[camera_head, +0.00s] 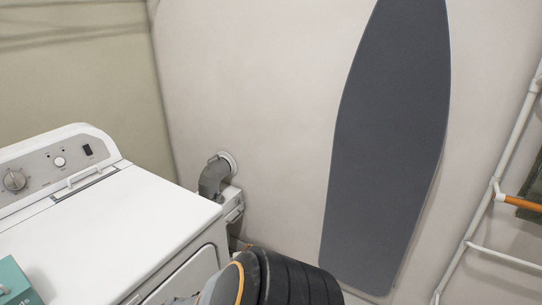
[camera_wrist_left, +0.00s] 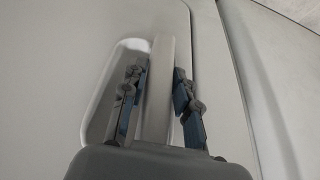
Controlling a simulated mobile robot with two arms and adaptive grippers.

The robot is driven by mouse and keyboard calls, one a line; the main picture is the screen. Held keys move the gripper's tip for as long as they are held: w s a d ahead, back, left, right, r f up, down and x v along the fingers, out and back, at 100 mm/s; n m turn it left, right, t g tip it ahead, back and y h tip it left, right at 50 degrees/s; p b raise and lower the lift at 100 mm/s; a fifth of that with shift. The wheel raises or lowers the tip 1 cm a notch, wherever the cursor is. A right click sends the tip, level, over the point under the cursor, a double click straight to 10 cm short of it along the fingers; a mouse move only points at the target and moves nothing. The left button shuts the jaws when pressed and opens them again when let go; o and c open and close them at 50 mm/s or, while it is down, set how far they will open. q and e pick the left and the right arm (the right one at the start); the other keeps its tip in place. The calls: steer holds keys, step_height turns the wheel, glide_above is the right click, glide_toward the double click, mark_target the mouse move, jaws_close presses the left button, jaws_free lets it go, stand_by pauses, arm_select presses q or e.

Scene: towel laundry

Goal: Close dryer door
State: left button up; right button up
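The white dryer (camera_head: 120,225) stands at the lower left in the head view, with its control panel at the back. Part of its door (camera_head: 188,283) shows at the bottom on the front face; my dark arm covers the rest. In the left wrist view, my left gripper (camera_wrist_left: 160,85) has its fingers apart, one on each side of a pale upright bar (camera_wrist_left: 156,105) on the door (camera_wrist_left: 75,60). The left finger is over a recess beside the bar. I cannot tell whether the fingers touch the bar. My right gripper is in neither view.
A grey ironing board (camera_head: 390,150) leans on the wall. A grey vent pipe (camera_head: 213,178) joins the wall behind the dryer. A white rack (camera_head: 500,175) stands at the right. A teal box (camera_head: 15,280) sits on the dryer at the left edge.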

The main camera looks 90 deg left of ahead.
arm_select(q)
steer(key=shift+o, duration=1.2)
steer(key=shift+s+a+r, duration=0.1)
steer(key=shift+s+a, duration=0.2)
steer(key=shift+s, duration=0.15)
steer(key=v, duration=1.2)
steer(key=shift+w+d, duration=0.2)
steer(key=shift+w, duration=0.05)
steer(key=shift+w+f, duration=0.1)
steer(key=shift+f, duration=0.2)
